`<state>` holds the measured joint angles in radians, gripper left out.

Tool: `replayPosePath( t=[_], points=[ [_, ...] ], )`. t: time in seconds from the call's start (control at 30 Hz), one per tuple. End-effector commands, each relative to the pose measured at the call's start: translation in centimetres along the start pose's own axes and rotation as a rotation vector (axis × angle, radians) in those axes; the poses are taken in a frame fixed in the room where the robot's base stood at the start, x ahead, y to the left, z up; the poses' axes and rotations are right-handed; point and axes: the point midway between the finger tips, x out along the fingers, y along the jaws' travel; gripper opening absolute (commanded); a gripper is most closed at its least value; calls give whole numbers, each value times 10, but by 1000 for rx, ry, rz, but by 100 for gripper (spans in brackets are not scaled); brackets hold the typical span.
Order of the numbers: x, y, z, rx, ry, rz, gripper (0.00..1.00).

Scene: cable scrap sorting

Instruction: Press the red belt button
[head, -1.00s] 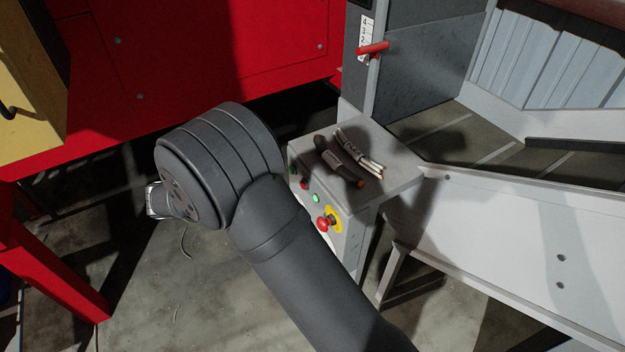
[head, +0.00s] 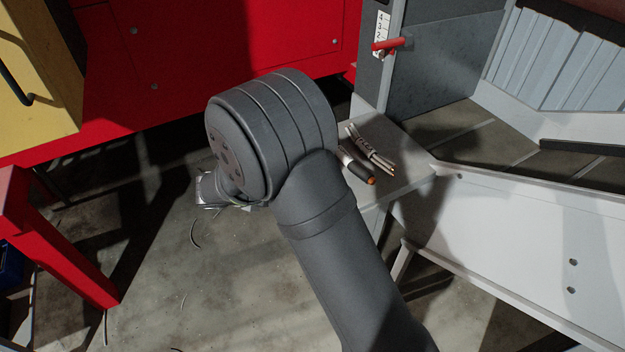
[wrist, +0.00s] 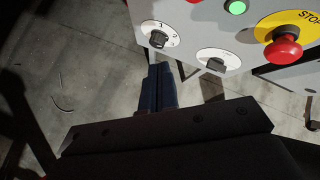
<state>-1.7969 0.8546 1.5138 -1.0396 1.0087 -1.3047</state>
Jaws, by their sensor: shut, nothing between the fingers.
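The grey control panel (wrist: 205,30) fills the upper right of the wrist view. A small red button (wrist: 192,1) shows only as a sliver at the top edge, left of a lit green button (wrist: 236,8). A larger red mushroom button (wrist: 283,50) sits on a yellow STOP disc (wrist: 305,20) at the right. My gripper (wrist: 160,72) is shut and empty. In the wrist view its fingertips lie just below the left rotary knob (wrist: 158,39); I cannot tell whether they touch the panel. In the head view my arm hides the panel's buttons and the fingers.
A second rotary knob (wrist: 215,65) sits lower on the panel. Cable pieces (head: 370,150) lie on the grey box top (head: 405,165). A red lever (head: 388,44) stands behind it, beside a numbered scale. A white chute side (head: 510,240) is at the right.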

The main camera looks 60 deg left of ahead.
Motion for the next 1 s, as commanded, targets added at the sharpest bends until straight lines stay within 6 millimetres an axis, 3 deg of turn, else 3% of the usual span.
replayPosePath(
  t=[0.5,1.0],
  points=[
    [47,-35,34,2,1,-2,0],
    [56,-41,41,1,0,-1,0]
  ],
)
